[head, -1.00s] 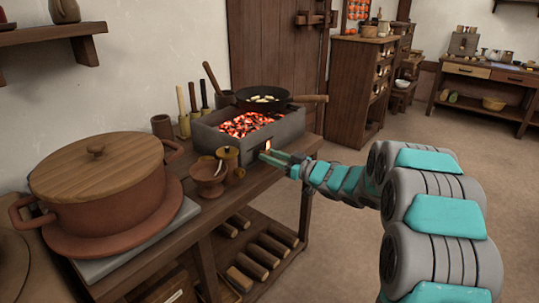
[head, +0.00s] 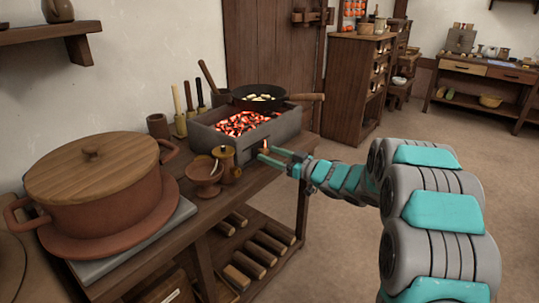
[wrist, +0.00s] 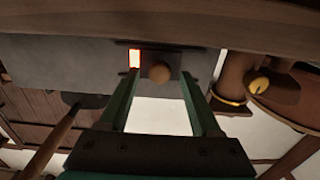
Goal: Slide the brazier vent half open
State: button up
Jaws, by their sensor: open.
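The grey brazier (head: 288,127) stands on the wooden bench, full of glowing coals. In the wrist view its front face (wrist: 70,60) carries a dark vent plate with a round brown knob (wrist: 160,73). A narrow bright slot (wrist: 135,58) shows just left of the knob, so the vent is partly uncovered. My gripper (head: 264,155) is at the brazier's front. In the wrist view, its open fingers (wrist: 160,88) stand on either side of the knob, with gaps between; neither clearly touches it. In the head view the knob is too small to make out.
A black pan (head: 260,97) sits on the brazier's back, handle to the right. A small clay bowl (head: 204,170) and a brown jug (head: 228,160) stand close left of my gripper. A large lidded pot (head: 100,195) fills the left. Floor to the right is clear.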

jog(key=v, duration=0.6)
jog(key=shift+s+d, duration=0.2)
jog(key=shift+d, duration=0.1)
